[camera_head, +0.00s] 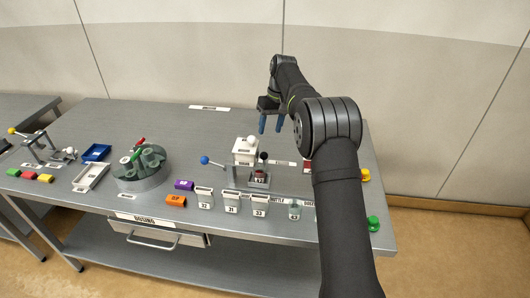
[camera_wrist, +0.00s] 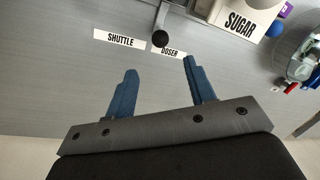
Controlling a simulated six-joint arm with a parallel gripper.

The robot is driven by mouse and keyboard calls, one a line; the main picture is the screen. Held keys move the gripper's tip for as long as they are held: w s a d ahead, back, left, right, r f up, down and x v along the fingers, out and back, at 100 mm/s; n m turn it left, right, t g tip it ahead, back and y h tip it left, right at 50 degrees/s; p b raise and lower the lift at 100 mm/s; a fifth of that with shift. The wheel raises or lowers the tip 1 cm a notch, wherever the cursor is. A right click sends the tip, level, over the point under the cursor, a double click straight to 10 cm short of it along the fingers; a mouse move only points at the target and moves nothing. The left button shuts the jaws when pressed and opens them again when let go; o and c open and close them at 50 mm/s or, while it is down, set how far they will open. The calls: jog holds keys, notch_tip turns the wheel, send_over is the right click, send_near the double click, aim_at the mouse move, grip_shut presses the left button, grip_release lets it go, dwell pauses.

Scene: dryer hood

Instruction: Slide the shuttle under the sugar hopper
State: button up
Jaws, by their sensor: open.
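The white sugar hopper (camera_head: 244,156), with a pale knob on top, stands mid-table; its SUGAR face (camera_wrist: 238,22) fills the top right of the wrist view. A black ball knob (camera_head: 263,157) on a rod stands just right of it and shows in the wrist view (camera_wrist: 160,39) by the SHUTTLE label (camera_wrist: 120,38) and DOSER label. A grey metal block (camera_head: 259,182) with a dark red-topped piece sits in front; I cannot tell which part is the shuttle. My gripper (camera_head: 271,130) is open and empty, above the table behind and right of the hopper. Its blue fingers are apart from the knob.
A blue-ball lever (camera_head: 205,160) reaches left of the hopper. A green round carousel (camera_head: 141,168) stands left. The table behind the hopper looks clear.

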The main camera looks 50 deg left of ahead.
aim_at(265, 153)
jog(key=f, duration=0.3)
jog(key=s+f, duration=0.1)
jog(key=f, duration=0.3)
jog(key=s+f, duration=0.1)
jog(key=f, duration=0.3)
jog(key=shift+a, duration=0.25)
